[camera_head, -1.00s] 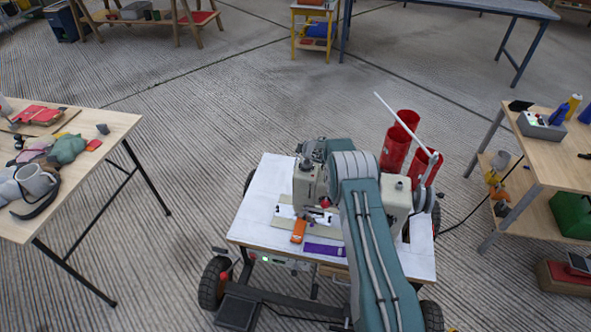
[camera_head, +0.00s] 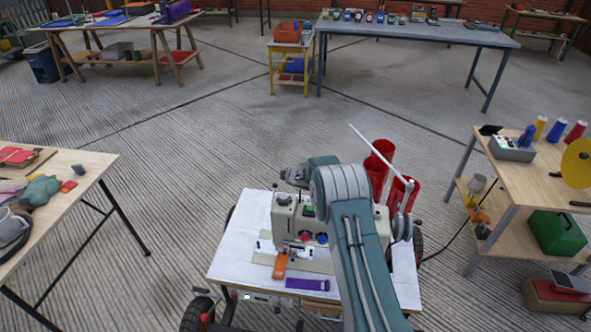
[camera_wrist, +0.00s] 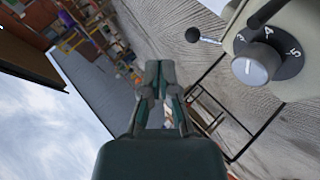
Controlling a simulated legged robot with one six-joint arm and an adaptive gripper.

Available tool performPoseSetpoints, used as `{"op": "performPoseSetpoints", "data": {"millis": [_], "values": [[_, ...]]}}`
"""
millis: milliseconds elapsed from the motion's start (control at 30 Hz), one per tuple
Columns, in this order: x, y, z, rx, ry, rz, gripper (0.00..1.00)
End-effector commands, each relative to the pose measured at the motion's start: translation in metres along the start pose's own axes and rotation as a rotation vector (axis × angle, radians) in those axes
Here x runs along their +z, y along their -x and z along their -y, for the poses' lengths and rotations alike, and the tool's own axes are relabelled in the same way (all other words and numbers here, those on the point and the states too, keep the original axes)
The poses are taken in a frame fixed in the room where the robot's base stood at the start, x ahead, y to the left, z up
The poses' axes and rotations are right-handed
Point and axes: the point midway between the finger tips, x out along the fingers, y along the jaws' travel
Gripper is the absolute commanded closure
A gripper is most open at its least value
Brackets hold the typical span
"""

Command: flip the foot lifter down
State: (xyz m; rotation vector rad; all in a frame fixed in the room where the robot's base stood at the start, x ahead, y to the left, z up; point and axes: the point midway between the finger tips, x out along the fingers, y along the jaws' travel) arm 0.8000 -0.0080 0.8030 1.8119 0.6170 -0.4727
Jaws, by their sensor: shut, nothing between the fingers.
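The white sewing machine (camera_head: 286,214) stands on a small white-topped table, partly hidden behind my arm. In the wrist view, part of its body with a numbered dial (camera_wrist: 257,64) fills the upper right. A thin lever with a dark ball end (camera_wrist: 193,35) sticks out left of the dial; I cannot tell for certain whether it is the foot lifter. My gripper (camera_wrist: 159,72) is shut and empty, left of and below the ball in the wrist view, apart from it. In the head view my gripper (camera_head: 294,175) is at the machine's far upper side.
The white table (camera_head: 238,240) carries an orange tool (camera_head: 279,264) and a purple piece (camera_head: 307,284) before the machine. Red cylinders (camera_head: 378,165) and a white rod stand right of it. Wooden tables flank left and right. The floor between is clear.

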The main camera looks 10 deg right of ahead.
Motion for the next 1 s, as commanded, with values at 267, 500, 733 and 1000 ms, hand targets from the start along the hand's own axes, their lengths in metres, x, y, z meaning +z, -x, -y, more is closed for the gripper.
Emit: {"op": "performPoseSetpoints", "data": {"millis": [267,500,733,1000], "values": [[0.011,0.044,-0.021,0.004,-0.01,-0.004,1.0],[0.008,0.059,-0.027,0.002,-0.006,-0.003,1.0],[0.006,0.059,-0.027,0.001,-0.004,-0.001,1.0],[0.009,0.063,-0.031,0.006,-0.013,0.001,1.0]]}}
